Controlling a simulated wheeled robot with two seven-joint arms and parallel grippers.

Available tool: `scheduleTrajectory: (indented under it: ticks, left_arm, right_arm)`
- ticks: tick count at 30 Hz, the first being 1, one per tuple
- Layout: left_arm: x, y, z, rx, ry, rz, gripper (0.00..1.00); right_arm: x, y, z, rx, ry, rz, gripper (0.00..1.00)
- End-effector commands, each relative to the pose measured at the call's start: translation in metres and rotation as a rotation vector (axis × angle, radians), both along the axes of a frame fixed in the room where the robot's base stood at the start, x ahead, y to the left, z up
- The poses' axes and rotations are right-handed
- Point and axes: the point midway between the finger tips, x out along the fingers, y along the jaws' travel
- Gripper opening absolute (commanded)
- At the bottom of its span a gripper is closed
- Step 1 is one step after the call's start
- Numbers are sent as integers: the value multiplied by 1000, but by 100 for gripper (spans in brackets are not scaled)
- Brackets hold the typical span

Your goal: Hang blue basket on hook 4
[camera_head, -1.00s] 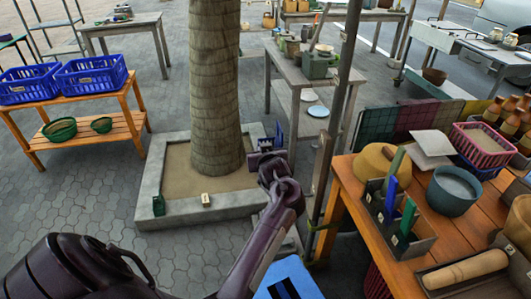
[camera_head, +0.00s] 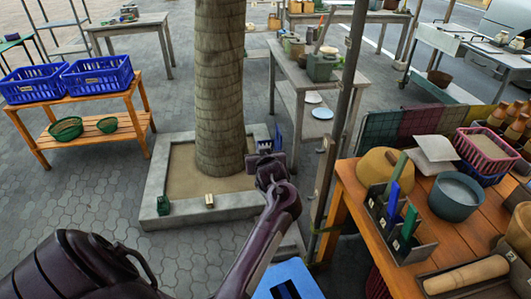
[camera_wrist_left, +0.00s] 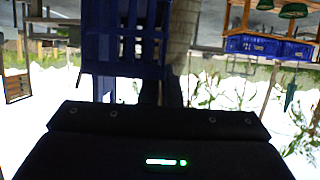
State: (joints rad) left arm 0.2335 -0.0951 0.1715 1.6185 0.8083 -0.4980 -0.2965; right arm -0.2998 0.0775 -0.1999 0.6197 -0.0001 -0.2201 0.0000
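My left gripper (camera_head: 270,148) is at the far end of the left arm, in front of the tree trunk's right side. The blue basket (camera_head: 278,136) is at its tip, small and partly hidden by the gripper. In the left wrist view the basket's dark blue slatted side (camera_wrist_left: 125,42) is close up, directly in front of the gripper body. The gripper appears shut on it, though the fingertips are hard to see. The basket is in the air, apart from the post. I cannot make out hook 4 or any numbered hook. My right gripper is not in view.
A dark post (camera_head: 338,120) stands right of the gripper. The trunk (camera_head: 217,90) rises from a stone-edged planter (camera_head: 185,218). A wooden table (camera_head: 345,185) with pots is at right. Two blue crates (camera_head: 97,73) sit on a shelf at left. Paving at left is clear.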

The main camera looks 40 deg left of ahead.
Motion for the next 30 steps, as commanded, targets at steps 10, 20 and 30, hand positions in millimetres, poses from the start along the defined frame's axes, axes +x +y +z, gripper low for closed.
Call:
scheduleTrajectory:
  ticks: [10, 20, 30]
  left_arm:
    - [-16, 14, 2, 1, -2, 0, 0]
    - [-31, 28, 1, 2, -1, 1, 0]
    - [-46, 41, 1, 2, 0, 1, 0]
  right_arm:
    - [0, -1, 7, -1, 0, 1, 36]
    - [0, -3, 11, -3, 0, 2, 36]
    - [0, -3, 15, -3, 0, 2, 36]
